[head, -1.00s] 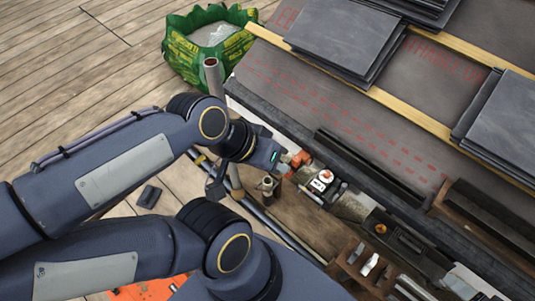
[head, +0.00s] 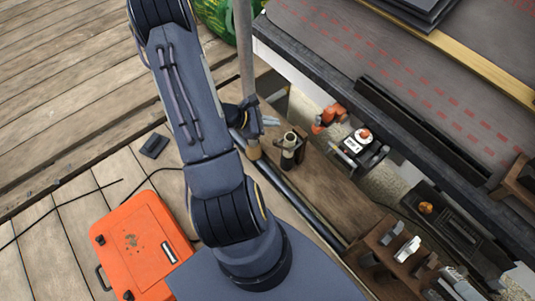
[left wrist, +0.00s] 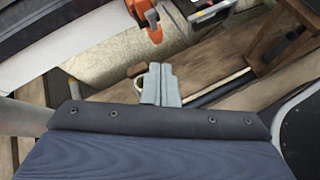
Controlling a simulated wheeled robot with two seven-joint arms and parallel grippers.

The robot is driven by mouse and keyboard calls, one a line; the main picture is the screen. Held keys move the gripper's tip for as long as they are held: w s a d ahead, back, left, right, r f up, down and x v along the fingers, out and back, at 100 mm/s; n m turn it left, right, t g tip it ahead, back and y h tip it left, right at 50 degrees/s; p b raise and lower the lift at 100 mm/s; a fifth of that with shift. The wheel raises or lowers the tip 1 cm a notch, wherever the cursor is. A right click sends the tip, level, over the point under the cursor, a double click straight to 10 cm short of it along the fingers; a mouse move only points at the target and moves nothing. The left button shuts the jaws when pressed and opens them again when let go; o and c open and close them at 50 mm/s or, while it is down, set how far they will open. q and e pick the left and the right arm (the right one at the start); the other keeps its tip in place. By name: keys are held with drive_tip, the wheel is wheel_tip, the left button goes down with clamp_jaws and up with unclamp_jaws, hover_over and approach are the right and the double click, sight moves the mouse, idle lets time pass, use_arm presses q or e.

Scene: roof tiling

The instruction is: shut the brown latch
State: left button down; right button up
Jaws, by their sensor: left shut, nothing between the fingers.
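I cannot make out a brown latch for certain. The orange case (head: 138,248) lies closed on the deck at the lower left of the head view; the two small catches on its left side look dark, their colour unclear. My left gripper (head: 268,121) is by the upright grey pole, well above and right of the case in the picture. In the left wrist view my left gripper's fingers (left wrist: 160,84) are together and empty. A small brown piece (left wrist: 137,70) shows just beside them; I cannot tell what it belongs to. My right gripper is not in view.
A grey upright pole (head: 244,45) stands close to my left gripper. A metal can (head: 290,151), an orange tool (head: 328,117) and a wooden tool holder (head: 388,245) are on the bench right of it. A dark block (head: 154,146) lies on the deck.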

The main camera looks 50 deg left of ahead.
use_arm(q)
drive_tip(key=s+a+f+n+g+y+b, duration=0.1)
drive_tip(key=s+a+f+n+y+b, duration=0.2)
drive_tip(key=f, duration=0.6)
drive_tip(key=s+a+f+n+y+b, duration=0.1)
drive_tip(key=s+a+f+n, duration=0.3)
drive_tip(key=f, duration=0.4)
drive_tip(key=w+d+r+b+x, duration=0.1)
drive_tip(key=b+x, duration=0.3)
drive_tip(key=x, duration=0.8)
drive_tip(key=shift+w+b, duration=0.3)
drive_tip(key=shift+w, duration=0.1)
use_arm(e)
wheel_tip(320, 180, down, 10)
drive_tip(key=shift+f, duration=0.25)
use_arm(q)
drive_tip(key=shift+w+a+m+h, duration=0.2)
drive_tip(key=shift+m+h, duration=0.1)
drive_tip(key=shift+h, duration=0.1)
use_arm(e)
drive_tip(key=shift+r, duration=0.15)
